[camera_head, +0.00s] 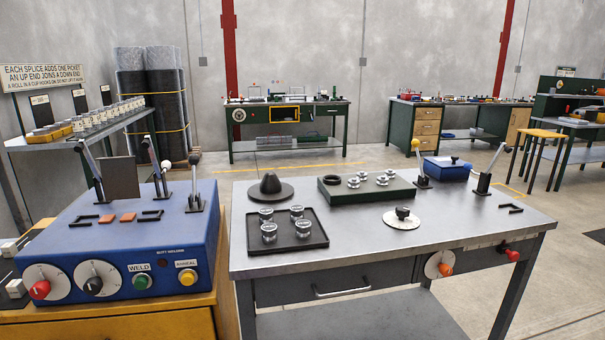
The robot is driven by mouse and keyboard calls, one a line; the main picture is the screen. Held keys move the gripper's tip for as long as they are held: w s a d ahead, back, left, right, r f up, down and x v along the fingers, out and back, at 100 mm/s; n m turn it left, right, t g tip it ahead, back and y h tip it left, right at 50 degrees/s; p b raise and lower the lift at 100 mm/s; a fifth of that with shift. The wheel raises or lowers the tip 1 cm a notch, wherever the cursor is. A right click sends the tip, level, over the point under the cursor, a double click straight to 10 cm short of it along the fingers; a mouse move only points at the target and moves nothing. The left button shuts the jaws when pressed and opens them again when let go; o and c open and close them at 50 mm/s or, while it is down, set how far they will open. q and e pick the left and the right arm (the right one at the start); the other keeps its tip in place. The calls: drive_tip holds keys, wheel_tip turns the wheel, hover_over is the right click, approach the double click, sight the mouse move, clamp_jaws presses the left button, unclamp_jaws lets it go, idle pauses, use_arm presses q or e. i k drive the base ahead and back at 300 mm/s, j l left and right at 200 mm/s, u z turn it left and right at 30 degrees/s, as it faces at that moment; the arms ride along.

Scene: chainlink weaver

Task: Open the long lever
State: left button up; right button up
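Several upright levers are in view, and none is labelled as the long one. On the blue welder box (140,243) at left stand a tall lever with a dark grip (90,168), a middle lever with a pale knob at its side (156,166) and a shorter black-gripped lever (195,183). The tall one looks longest and leans left. On the metal table stand a yellow-knobbed lever (419,163) and a black-gripped lever (488,170) that leans right. Neither of my grippers is in view.
The metal table (350,240) holds a black tray (310,238) of small jars, a dark green block (350,195), a black cone (270,187) and a blue box (446,170). A narrow gap separates it from the yellow cabinet (170,325) under the welder. Open floor lies behind.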

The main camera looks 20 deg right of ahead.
sight(415, 142)
drive_tip(key=l+u, duration=0.15)
drive_tip(key=l, duration=0.45)
drive_tip(key=i+l+u, duration=0.1)
drive_tip(key=l, duration=0.5)
drive_tip(key=l+u, duration=0.15)
drive_tip(key=l, duration=0.45)
drive_tip(key=l+u, duration=0.1)
drive_tip(key=l, duration=0.5)
drive_tip(key=k+l+u, duration=0.15)
drive_tip(key=l, duration=0.45)
drive_tip(key=l+u, duration=0.15)
drive_tip(key=l, duration=0.5)
drive_tip(key=k+l+u, duration=0.1)
drive_tip(key=l, duration=0.45)
drive_tip(key=k, duration=0.05)
